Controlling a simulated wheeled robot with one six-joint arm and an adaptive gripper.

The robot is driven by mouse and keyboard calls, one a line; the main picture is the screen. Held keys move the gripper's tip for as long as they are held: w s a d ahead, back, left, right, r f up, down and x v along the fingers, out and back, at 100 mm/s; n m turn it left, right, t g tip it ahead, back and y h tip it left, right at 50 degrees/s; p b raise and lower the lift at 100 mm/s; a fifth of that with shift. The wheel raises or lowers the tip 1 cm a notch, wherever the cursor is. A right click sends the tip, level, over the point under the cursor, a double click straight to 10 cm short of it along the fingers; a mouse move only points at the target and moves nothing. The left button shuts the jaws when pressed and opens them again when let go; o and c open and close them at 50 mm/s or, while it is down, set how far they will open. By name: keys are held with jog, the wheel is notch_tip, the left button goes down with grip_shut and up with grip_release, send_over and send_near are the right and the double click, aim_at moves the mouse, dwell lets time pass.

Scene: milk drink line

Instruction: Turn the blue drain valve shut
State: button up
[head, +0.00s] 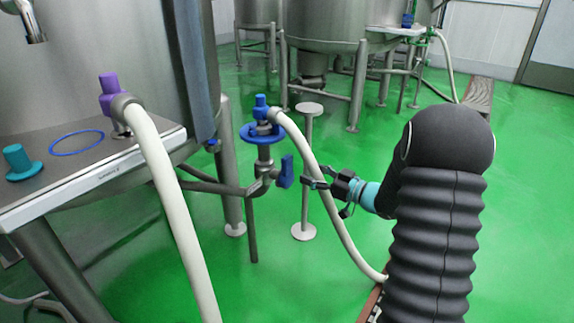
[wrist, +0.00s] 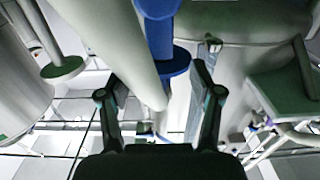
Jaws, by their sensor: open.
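The blue valve handle (head: 285,172) sits on a metal drain pipe (head: 262,186) below a round blue flange (head: 250,137), in the middle of the head view. The handle looks upright there. My gripper (head: 309,178) is just to its right, apart from it in this view, with its fingers pointing at it. In the wrist view my gripper (wrist: 155,88) has its fingers spread and nothing is clamped between them. A blue part (wrist: 159,35) shows ahead at the top centre; I cannot tell for certain whether it is the handle.
A pale hose (head: 325,190) runs from the blue fitting down past my gripper. A thicker white hose (head: 170,195) hangs from a purple fitting (head: 109,95) at left. A grey post (head: 306,165) stands behind the handle.

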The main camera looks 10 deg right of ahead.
aim_at(290, 164)
jog(key=x, duration=0.9)
jog(key=shift+w+f+b, duration=0.1)
jog(key=shift+b, duration=0.2)
grip_shut()
